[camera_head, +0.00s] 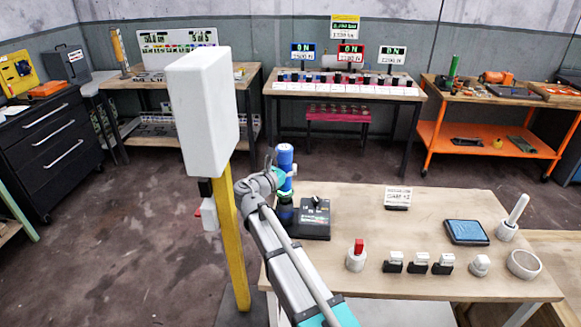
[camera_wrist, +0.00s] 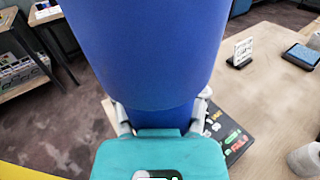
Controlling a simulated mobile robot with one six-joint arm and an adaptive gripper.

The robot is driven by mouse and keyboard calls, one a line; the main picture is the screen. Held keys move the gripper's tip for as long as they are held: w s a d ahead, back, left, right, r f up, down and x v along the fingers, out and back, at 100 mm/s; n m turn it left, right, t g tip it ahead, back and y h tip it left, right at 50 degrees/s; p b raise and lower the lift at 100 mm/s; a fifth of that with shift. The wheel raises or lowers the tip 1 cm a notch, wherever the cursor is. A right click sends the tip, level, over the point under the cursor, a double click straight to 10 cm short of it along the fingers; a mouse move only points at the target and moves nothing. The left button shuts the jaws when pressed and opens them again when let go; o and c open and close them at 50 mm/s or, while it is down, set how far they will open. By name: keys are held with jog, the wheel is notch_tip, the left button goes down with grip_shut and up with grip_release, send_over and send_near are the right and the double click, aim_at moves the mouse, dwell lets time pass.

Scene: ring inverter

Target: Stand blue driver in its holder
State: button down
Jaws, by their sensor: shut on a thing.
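The blue driver (camera_head: 285,155) is upright in my gripper (camera_head: 282,178), at the left end of the light wooden table. In the wrist view the blue driver (camera_wrist: 150,45) fills the upper middle, and the fingers of my gripper (camera_wrist: 160,115) close on its narrower lower part from both sides. A dark round thing (camera_head: 285,214) shows below my gripper beside a black box; I cannot tell whether it is the holder or the driver's lower end. No holder is clearly marked as the blue driver's.
The black box (camera_head: 313,220) stands close right of my gripper. A white post box (camera_head: 203,112) on a yellow post rises at left. On the table (camera_head: 440,205) are a red-topped white holder (camera_head: 356,260), several small blocks, a tablet (camera_head: 466,232) and a white ring (camera_head: 524,264).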

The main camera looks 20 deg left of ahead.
jog(key=shift+f+b, duration=1.15)
jog(key=shift+f, duration=0.45)
jog(key=shift+c, duration=0.4)
grip_release()
jog(key=shift+s, duration=0.15)
jog(key=v, duration=0.7)
jog(key=shift+s, duration=0.15)
